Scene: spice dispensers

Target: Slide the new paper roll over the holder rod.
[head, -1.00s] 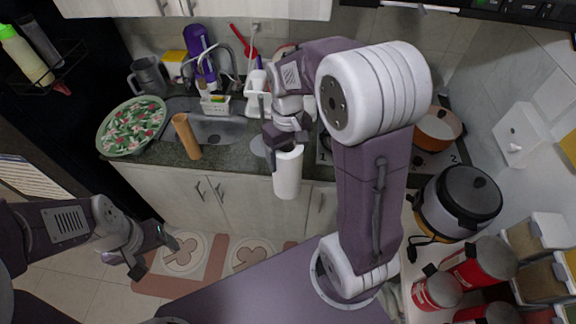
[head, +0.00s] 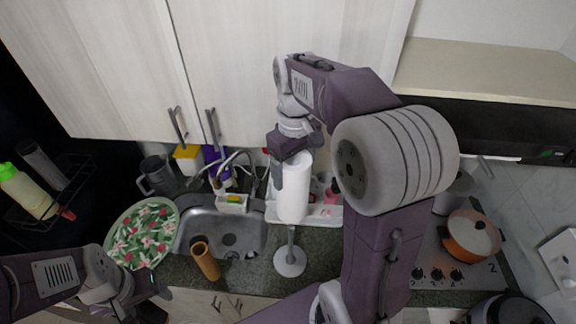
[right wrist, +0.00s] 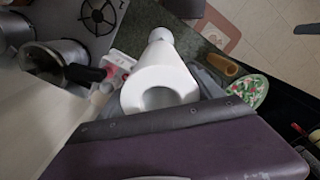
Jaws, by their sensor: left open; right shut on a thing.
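My right gripper (head: 291,160) is shut on the white paper roll (head: 292,190) and holds it upright by its upper part. The holder (head: 290,261) stands on the counter with a round grey base. Its thin rod shows between the base and the roll's lower end; the rod's top is hidden behind or inside the roll, I cannot tell which. In the right wrist view the roll (right wrist: 165,75) shows its open core, and a pale round shape, likely the holder base (right wrist: 160,35), lies beyond it. My left gripper (head: 148,302) is open and empty at the lower left.
A brown cardboard tube (head: 205,261) stands left of the holder, near the sink (head: 232,228). A floral plate (head: 143,232) is at the left. An orange pot (head: 472,236) sits on the stove at right. Cabinet doors (head: 250,70) are close behind my right arm.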

